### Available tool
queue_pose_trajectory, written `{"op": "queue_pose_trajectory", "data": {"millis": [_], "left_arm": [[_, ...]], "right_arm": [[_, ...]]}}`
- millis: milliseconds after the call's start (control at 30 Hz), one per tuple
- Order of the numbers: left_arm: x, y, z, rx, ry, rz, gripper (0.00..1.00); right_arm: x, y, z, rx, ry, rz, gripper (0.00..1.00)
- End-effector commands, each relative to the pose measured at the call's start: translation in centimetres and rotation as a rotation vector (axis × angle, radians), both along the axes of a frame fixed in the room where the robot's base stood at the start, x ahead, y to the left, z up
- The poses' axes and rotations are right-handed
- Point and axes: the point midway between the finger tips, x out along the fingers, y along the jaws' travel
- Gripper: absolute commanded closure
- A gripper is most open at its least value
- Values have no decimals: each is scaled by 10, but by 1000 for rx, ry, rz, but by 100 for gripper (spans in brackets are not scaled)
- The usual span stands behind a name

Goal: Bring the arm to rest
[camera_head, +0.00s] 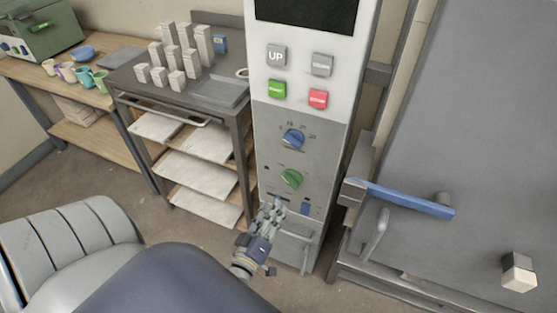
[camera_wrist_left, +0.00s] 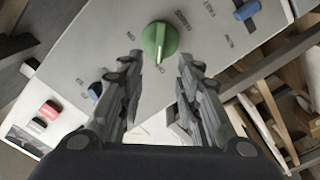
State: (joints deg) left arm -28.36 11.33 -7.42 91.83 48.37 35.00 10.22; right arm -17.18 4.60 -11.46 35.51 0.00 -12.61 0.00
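My left gripper (camera_head: 272,207) is in front of the grey control panel (camera_head: 262,140), just below the green knob (camera_head: 291,179) in the head view. In the left wrist view the gripper (camera_wrist_left: 160,58) is open, its two fingers apart with nothing between them. The green knob shows in that view (camera_wrist_left: 159,40) beyond the fingertips, in line with the gap. It appears clear of the fingers, though the exact distance is hard to tell. My right gripper is not in view.
A blue knob (camera_head: 293,138) and several buttons sit higher on the panel. A grey door with a blue handle (camera_head: 405,199) stands at right. A dark metal cart (camera_head: 118,88) with white blocks stands at left, beside a wooden table (camera_head: 28,72) with cups. Floor between is open.

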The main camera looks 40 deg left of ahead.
Motion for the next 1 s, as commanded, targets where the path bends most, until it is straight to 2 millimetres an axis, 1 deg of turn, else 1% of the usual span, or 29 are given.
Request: {"op": "queue_pose_trajectory", "data": {"millis": [33, 200, 800, 867, 900, 967, 1000], "left_arm": [[-7, -2, -1, -1, 3, 0, 68], [-17, -4, 0, -1, 0, 0, 68], [-19, -5, -2, 1, 5, -3, 68], [-19, -8, -10, 12, 25, -14, 68], [-19, -11, -20, 27, 51, -28, 68], [-22, -19, -43, 61, 113, -63, 68], [-25, -25, -64, 92, 170, -96, 68]], "right_arm": [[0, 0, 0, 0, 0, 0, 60], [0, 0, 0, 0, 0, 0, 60], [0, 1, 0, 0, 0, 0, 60], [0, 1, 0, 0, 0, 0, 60], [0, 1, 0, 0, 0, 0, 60], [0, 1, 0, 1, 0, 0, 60], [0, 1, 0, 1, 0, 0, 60]]}}
